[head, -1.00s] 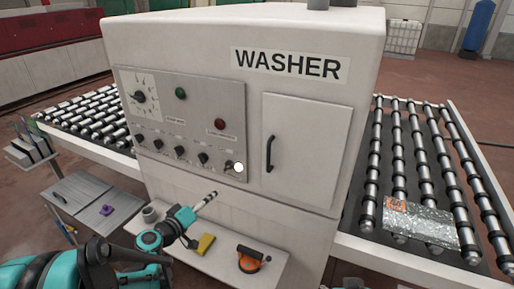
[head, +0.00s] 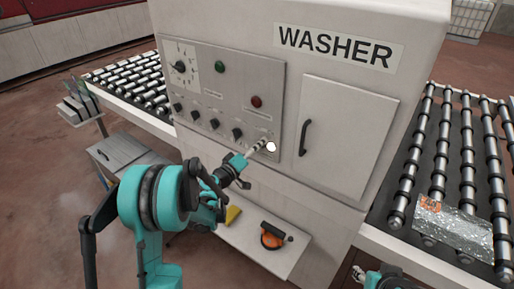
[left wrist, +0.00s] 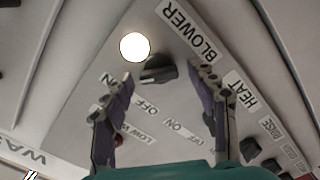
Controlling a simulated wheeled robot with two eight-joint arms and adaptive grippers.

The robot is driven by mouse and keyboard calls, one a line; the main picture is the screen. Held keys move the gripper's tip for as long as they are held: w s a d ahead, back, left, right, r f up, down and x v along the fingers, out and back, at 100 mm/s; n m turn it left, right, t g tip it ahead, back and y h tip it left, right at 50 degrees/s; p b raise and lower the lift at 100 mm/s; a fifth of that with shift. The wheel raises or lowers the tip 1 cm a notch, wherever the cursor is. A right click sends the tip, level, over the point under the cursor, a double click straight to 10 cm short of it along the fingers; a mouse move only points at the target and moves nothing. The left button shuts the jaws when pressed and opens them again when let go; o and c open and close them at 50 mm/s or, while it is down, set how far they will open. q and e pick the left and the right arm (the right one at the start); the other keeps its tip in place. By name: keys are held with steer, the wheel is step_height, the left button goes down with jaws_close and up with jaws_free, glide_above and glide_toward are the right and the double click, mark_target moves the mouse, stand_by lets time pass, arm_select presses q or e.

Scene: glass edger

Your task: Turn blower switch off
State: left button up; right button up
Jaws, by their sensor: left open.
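The blower switch (left wrist: 158,70) is a dark knob under the BLOWER label in the left wrist view, with ON and OFF printed beside it. Its grip bar lies roughly across the picture; which mark it points to I cannot tell. My left gripper (left wrist: 162,76) is open, with one finger on each side of the knob; contact is not clear. In the head view my left gripper (head: 260,145) reaches the lower right corner of the washer's control panel (head: 235,90) and largely hides the knob. Part of my right gripper (head: 358,273) shows at the bottom edge, its jaws unclear.
A white round spot (head: 271,147) shows beside the knob. Several other knobs (head: 214,124) line the panel to the left. A cabinet door handle (head: 305,138) is to the right. A shelf below holds an orange-and-black tool (head: 272,236) and a yellow item (head: 233,215).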

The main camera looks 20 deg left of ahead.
arm_select(q)
steer(key=c, duration=1.2)
steer(key=shift+o, duration=0.2)
steer(key=shift+n, duration=0.4)
steer(key=shift+f+n+b, duration=0.15)
steer(key=shift+n+b, duration=1.25)
steer(key=shift+n, duration=1.85)
steer(key=shift+f+n+b, duration=0.1)
steer(key=shift+n+b, duration=1.25)
steer(key=shift+n, duration=1.9)
